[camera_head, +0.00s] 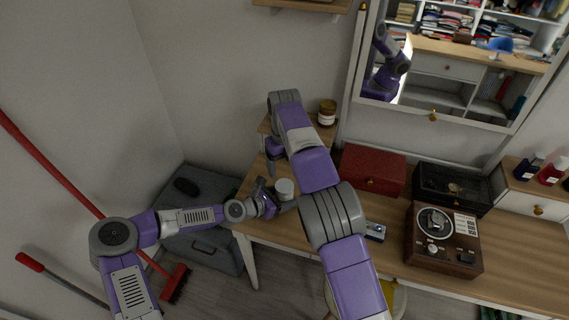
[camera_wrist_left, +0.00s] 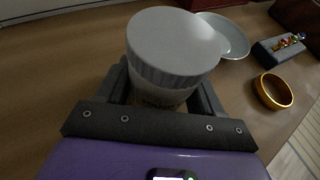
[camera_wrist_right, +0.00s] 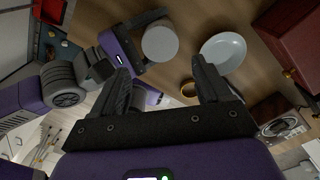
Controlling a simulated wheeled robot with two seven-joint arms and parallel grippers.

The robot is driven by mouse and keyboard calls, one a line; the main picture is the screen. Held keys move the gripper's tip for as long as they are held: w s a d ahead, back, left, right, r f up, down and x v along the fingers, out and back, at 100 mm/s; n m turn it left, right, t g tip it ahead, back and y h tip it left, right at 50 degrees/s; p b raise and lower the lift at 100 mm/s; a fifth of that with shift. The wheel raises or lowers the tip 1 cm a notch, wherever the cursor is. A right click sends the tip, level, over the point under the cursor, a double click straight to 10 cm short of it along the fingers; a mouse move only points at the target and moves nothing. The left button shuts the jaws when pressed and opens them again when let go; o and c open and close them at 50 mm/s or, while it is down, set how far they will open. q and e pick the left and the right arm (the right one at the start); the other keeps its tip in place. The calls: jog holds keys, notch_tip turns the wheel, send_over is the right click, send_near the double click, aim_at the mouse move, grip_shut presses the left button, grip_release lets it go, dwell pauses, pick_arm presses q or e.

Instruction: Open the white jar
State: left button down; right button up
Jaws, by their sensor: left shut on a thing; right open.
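The white jar (camera_head: 284,186) stands near the left end of the wooden desk. In the left wrist view its ribbed white lid (camera_wrist_left: 172,48) sits on the jar body, whose lower part is partly hidden by my gripper. My left gripper (camera_head: 270,202) is shut on the jar body, below the lid; its fingers (camera_wrist_left: 163,95) show on both sides. My right gripper (camera_head: 274,160) is open and empty, above and behind the jar. In the right wrist view the round lid top (camera_wrist_right: 160,41) lies beyond and between the open fingertips (camera_wrist_right: 160,72), apart from them.
A white plate (camera_wrist_left: 226,36) and a gold bowl (camera_wrist_left: 273,91) are close to the jar. A red box (camera_head: 372,170), a black box (camera_head: 450,188) and a brown record player (camera_head: 443,240) stand farther right. A brown jar (camera_head: 327,113) stands behind my right arm.

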aim_at(284, 185)
jog(key=shift+f, duration=3.95)
